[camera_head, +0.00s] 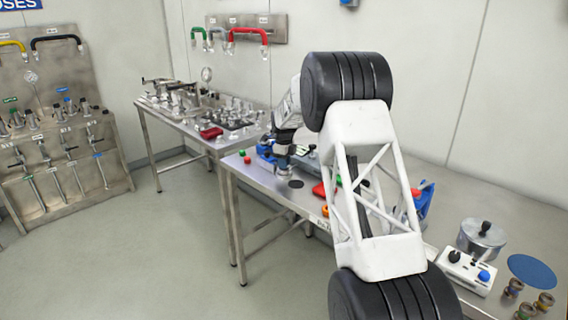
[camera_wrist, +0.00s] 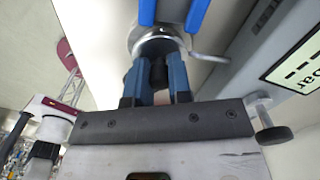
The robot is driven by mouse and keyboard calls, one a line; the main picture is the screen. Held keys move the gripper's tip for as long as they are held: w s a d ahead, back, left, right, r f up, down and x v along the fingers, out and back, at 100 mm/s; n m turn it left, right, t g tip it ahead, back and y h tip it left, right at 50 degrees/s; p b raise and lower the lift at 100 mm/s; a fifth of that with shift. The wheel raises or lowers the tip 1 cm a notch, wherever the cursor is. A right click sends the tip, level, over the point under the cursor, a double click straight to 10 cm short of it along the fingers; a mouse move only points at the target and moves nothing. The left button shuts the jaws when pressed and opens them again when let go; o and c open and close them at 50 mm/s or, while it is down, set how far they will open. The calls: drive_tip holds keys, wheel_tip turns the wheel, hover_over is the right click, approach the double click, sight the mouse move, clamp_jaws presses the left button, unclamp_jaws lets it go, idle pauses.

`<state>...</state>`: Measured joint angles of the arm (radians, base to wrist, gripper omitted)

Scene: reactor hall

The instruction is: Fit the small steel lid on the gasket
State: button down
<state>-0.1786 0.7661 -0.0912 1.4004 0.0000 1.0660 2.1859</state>
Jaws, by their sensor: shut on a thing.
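My gripper (camera_head: 283,162) is over the near steel bench, at its far left part. In the wrist view its blue fingers (camera_wrist: 158,75) are shut on a dark knob. The knob belongs to a round, shiny steel piece (camera_wrist: 137,38) that looks like the small steel lid, partly hidden by the fingers. A flat dark disc (camera_head: 296,184) lies on the bench just right of the gripper in the head view; it may be the gasket. I cannot tell whether the steel piece touches the bench.
A red object (camera_head: 320,190) lies right of the dark disc, partly behind my arm. A steel pot (camera_head: 482,240), a white control box (camera_head: 465,271) and a blue disc (camera_head: 532,270) are at the bench's right. A second bench (camera_head: 185,125) with instruments stands behind left.

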drive_tip(key=shift+c, duration=2.4)
unclamp_jaws()
drive_tip(key=shift+r, duration=0.1)
drive_tip(key=shift+r, duration=3.4)
